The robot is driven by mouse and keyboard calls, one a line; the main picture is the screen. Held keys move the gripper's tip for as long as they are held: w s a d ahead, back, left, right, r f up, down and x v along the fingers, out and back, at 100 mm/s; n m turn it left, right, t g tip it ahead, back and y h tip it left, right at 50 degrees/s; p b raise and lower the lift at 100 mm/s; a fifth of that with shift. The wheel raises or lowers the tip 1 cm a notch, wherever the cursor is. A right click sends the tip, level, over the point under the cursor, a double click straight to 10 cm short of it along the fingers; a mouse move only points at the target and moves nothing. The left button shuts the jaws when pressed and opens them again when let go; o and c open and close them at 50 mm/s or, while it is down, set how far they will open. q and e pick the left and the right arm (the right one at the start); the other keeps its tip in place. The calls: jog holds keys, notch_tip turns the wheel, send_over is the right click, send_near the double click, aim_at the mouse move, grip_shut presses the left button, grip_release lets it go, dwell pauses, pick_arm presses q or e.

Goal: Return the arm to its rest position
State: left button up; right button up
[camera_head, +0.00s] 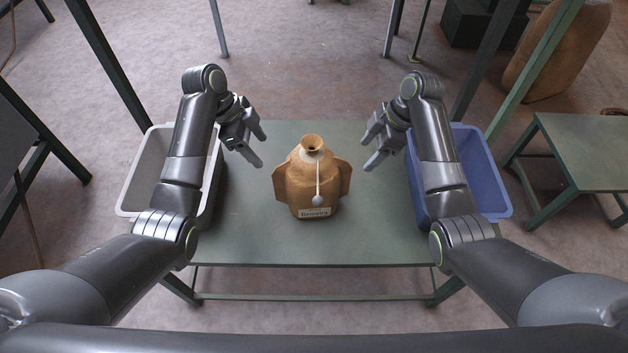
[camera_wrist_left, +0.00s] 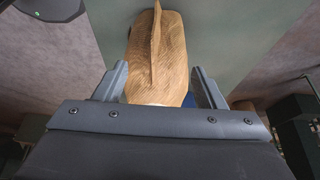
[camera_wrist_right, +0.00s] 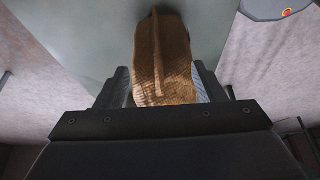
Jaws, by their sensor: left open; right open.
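My left gripper (camera_head: 262,148) is open and empty, above the table to the left of a tan hopper. My right gripper (camera_head: 367,152) is open and empty, above the table to the right of it. The tan hopper (camera_head: 298,186) stands upright on the table between them, with a funnel-like neck, side fins and a label on its front. In the left wrist view, the hopper (camera_wrist_left: 172,60) shows beyond the open fingers. In the right wrist view, the hopper (camera_wrist_right: 150,60) shows beyond the open fingers. Both grippers look apart from it.
The green table (camera_head: 320,250) is clear around the hopper. A white bin (camera_head: 138,190) is at its left side and a blue bin (camera_head: 490,190) at its right, both partly hidden by my arms. A small spoon-like thing (camera_head: 318,199) hangs on the hopper's front. Another green table (camera_head: 590,150) stands right.

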dwell(0.3)
